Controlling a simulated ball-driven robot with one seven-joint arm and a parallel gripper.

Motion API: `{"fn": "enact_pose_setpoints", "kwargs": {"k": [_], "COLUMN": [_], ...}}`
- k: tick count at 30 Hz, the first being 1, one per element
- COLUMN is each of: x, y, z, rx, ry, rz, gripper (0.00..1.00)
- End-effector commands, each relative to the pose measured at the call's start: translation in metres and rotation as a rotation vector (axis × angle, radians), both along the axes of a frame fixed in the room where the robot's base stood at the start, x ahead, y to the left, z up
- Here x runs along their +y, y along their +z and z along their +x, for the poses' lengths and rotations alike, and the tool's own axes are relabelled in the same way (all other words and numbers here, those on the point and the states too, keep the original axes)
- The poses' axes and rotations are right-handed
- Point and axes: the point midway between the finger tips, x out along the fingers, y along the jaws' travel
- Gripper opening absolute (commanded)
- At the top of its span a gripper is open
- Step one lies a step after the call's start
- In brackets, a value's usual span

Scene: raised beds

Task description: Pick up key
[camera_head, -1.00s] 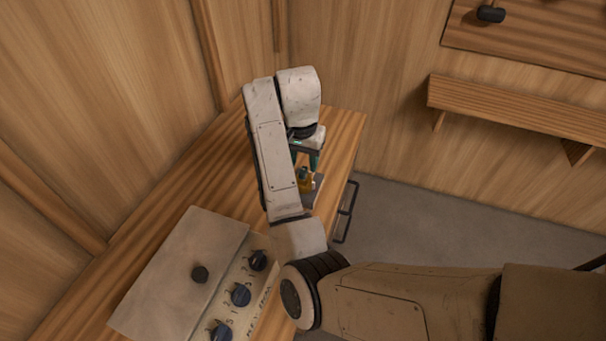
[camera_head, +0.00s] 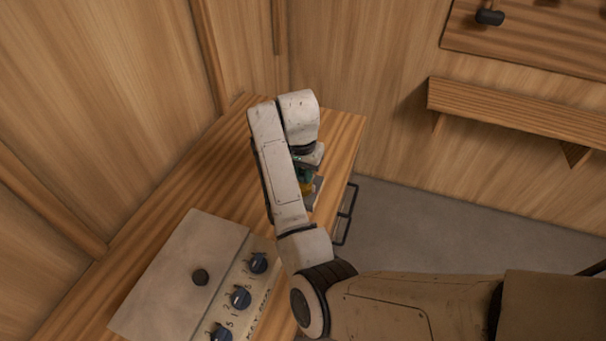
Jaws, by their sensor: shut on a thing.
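My gripper (camera_head: 305,172) points down at the right part of the wooden bench, largely hidden behind my own pale arm link. Its dark teal fingers are shut on a small yellow-gold thing, which I take to be the key (camera_head: 307,188). Only a small patch of the key shows, so its shape is hard to make out. The key is at or just above a small grey piece (camera_head: 314,199) on the bench. I cannot tell whether the two touch.
The wooden bench (camera_head: 190,190) runs along the left wall. A grey metal box (camera_head: 185,265) with several dark knobs stands at its front. A dark rail (camera_head: 346,215) sticks out from the bench's right edge. A wall shelf (camera_head: 520,110) is at the right.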

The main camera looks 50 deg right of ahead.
Motion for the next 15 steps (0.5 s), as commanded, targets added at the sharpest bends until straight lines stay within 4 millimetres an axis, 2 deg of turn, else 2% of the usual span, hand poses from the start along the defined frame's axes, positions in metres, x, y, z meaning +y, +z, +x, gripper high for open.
{"fn": "enact_pose_setpoints", "kwargs": {"k": [2, 15], "x": [0.0, -0.0001], "y": [0.0002, 0.0036], "z": [0.0001, 0.0005], "rx": [0.0, -0.001], "ry": [0.0, 0.0], "rz": [0.0, -0.001], "gripper": [0.0, 0.0]}}
